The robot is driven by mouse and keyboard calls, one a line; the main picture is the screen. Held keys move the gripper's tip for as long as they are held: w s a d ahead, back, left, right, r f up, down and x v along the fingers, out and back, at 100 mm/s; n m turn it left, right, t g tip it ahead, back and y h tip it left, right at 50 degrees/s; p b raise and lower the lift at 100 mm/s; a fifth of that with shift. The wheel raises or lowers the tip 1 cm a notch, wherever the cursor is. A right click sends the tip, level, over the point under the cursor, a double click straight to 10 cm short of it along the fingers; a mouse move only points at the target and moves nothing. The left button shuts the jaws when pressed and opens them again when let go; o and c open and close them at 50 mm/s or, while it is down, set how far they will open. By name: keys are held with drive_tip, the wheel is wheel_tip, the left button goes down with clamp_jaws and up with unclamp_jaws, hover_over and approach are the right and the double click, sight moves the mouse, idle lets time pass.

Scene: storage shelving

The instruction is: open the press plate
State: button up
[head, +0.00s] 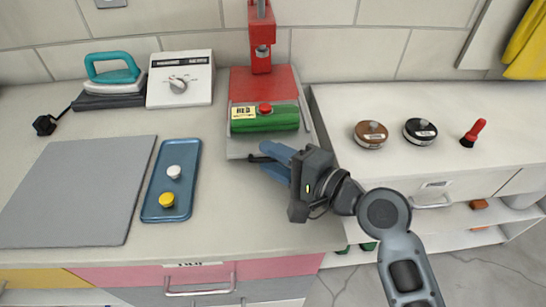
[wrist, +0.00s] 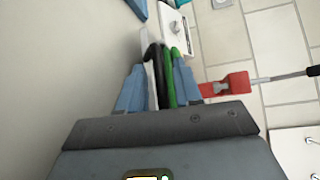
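The press has a red upright post (head: 262,40) at the back and a flat red plate (head: 278,82) in front of it. A green block (head: 265,122) with a yellow label and a red knob lies across the plate's front, above a pale grey base (head: 245,147). My gripper (head: 272,158) is low at the base's front edge. A black handle shows at its fingertips; in the wrist view the black handle (wrist: 153,75) and a green edge (wrist: 169,85) appear between the spread blue fingers (wrist: 158,85). Contact with the handle cannot be made out.
A blue tray (head: 158,212) with a white and a yellow knob lies left, beside a grey mat (head: 70,195). An iron (head: 112,78) and a white dial box (head: 180,80) stand behind. Two round tins (head: 371,134) and a red-handled brush (head: 473,132) sit on the right counter.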

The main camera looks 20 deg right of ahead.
drive_tip(key=b+v, duration=0.1)
drive_tip(key=v, duration=0.6)
drive_tip(key=shift+s+d, duration=0.15)
drive_tip(key=shift+s, duration=0.15)
